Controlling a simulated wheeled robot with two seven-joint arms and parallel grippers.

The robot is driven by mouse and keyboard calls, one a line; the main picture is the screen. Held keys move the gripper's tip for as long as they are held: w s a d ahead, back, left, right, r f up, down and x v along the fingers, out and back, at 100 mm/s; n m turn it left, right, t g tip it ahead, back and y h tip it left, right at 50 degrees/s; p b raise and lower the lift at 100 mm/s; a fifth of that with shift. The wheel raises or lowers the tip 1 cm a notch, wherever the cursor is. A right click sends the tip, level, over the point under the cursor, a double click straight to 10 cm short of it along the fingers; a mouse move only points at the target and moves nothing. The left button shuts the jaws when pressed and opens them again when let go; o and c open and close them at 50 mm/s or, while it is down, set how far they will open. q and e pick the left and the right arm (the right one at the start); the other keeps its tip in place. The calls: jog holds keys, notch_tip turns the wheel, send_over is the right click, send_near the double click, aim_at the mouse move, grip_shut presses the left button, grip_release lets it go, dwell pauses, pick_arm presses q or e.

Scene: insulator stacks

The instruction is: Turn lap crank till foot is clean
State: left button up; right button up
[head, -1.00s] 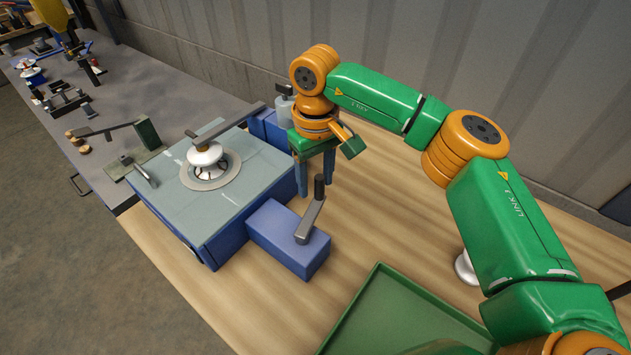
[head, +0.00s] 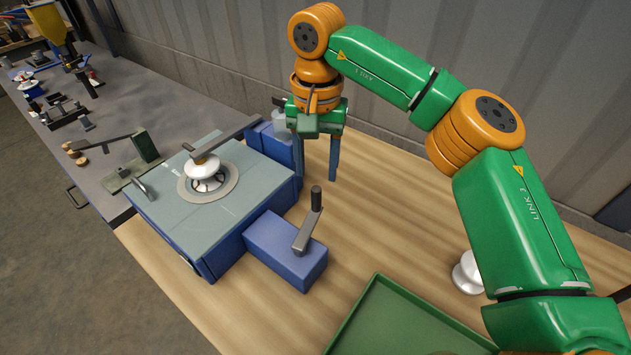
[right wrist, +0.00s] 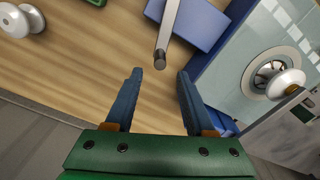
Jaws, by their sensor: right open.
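The lap machine (head: 168,218) is a blue box with a pale top. A white insulator (head: 205,172) stands foot-down on its round lap plate (head: 232,190), under a grey bar (head: 225,137). The insulator also shows in the right wrist view (right wrist: 287,84). The lap crank (head: 304,236) is a grey arm with a dark upright knob (head: 316,198) on a blue housing (head: 283,252). My right gripper (head: 316,176) is open and empty, behind and above the crank, apart from it. In the right wrist view the knob (right wrist: 160,60) lies beyond the open fingertips. My left gripper is out of view.
A green tray (head: 400,320) lies at the front right, with a white insulator (head: 467,274) beside it. A grey bench (head: 105,120) with several tools and fixtures runs along the left. A wall (head: 440,60) stands behind. Wood between the crank and tray is clear.

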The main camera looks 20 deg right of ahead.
aim_at(316, 189)
notch_tip(316, 189, down, 6)
jog(key=shift+f+p, duration=0.25)
jog(key=shift+p, duration=0.4)
grip_shut()
jog(key=shift+r, duration=0.1)
dwell(0.8)
